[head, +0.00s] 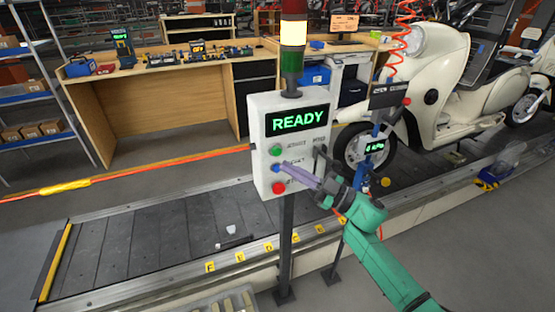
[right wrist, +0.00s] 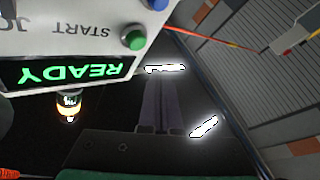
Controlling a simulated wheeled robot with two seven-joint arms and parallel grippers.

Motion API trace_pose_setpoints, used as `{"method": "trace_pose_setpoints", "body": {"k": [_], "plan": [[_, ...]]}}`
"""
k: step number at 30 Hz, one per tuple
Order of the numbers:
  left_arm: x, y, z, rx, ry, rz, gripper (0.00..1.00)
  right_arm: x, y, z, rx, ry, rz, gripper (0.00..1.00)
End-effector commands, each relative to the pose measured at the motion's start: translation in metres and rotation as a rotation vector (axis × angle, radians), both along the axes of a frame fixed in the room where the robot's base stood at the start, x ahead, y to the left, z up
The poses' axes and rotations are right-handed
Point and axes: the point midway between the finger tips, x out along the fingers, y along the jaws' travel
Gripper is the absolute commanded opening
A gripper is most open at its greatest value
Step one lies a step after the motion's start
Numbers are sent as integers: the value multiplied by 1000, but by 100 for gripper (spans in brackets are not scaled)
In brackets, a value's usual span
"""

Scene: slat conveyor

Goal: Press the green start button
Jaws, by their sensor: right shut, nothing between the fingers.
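The control box (head: 258,110) is a white panel on a post, with a lit READY display (head: 297,120). The green start button (head: 277,151) is the top one of a column, above a blue button (head: 276,168) and a red button (head: 279,187). My right gripper (head: 284,170) is shut and empty, its purple fingers pointing at the panel with the tips over the blue button's edge. In the right wrist view the picture is upside down; the green button (right wrist: 134,38) shows beside the fingers (right wrist: 162,90), apart from them. My left gripper is not in view.
A stack light (head: 293,35) glows yellow above the box. The slat conveyor (head: 150,225) runs behind the post, with a cream scooter (head: 440,75) on it at right. A red coiled hose (head: 405,15) hangs over a tool stand (head: 390,97) right of the box.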

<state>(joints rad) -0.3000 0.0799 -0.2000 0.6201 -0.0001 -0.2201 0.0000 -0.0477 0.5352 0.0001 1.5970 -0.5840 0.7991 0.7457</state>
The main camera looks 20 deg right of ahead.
Motion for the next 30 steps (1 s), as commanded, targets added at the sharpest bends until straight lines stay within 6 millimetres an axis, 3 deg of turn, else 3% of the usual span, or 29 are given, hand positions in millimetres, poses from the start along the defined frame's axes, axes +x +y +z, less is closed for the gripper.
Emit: {"method": "trace_pose_setpoints", "body": {"k": [1, 9, 30], "plan": [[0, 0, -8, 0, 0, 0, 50, 8, 0, -3, -1, -3, 0, 0], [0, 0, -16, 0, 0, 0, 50, 29, 0, -1, -1, 0, -1, 0], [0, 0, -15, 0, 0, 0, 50, 30, 0, 0, 0, 0, 0, 0]]}}
